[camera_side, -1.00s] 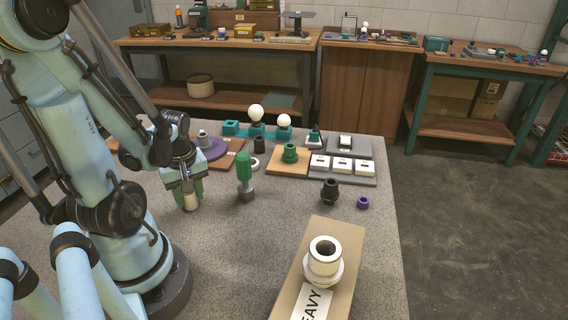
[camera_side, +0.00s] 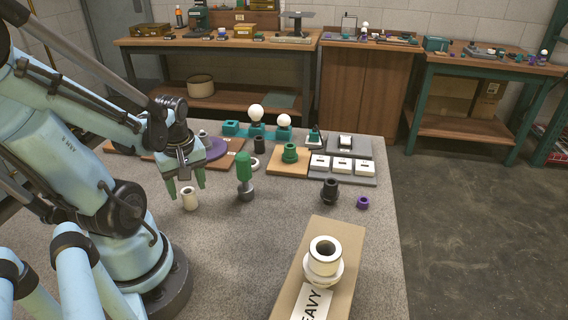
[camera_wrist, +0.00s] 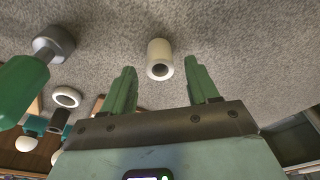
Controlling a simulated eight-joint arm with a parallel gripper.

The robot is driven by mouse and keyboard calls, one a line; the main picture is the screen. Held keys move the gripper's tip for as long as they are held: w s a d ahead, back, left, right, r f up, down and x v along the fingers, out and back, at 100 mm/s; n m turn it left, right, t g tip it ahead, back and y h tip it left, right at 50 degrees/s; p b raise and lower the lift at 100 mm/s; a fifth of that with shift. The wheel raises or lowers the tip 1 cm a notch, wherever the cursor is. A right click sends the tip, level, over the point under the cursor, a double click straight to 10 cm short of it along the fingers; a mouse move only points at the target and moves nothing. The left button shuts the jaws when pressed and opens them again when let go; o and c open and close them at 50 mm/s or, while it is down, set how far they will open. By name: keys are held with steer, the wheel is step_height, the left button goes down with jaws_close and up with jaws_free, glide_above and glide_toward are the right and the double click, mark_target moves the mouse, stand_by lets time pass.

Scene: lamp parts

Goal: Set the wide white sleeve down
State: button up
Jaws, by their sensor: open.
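The wide white sleeve (camera_side: 189,201) stands upright on the grey tabletop, near my arm. In the wrist view the sleeve (camera_wrist: 159,58) shows its open end and stands clear of both fingers. My gripper (camera_side: 186,190) is open, its green fingers pointing down just above and around the sleeve's top in the side view. In the wrist view my gripper (camera_wrist: 160,72) has nothing between its fingers except the view of the sleeve beyond them.
A green-handled tool (camera_side: 245,178) stands just right of the sleeve. A black fitting (camera_side: 329,191) and a purple ring (camera_side: 363,202) are farther right. The tabletop in front of the sleeve is clear.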

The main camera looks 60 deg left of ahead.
steer(key=shift+d+r, duration=0.7)
steer(key=shift+r, duration=3.8)
steer(key=w+d+m+t+h, duration=0.1)
steer(key=w+d+m+t, duration=0.6)
steer(key=w+d+m, duration=0.7)
steer(key=d+m, duration=0.1)
steer(key=m, duration=0.3)
steer(key=shift+w+r+h, duration=0.4)
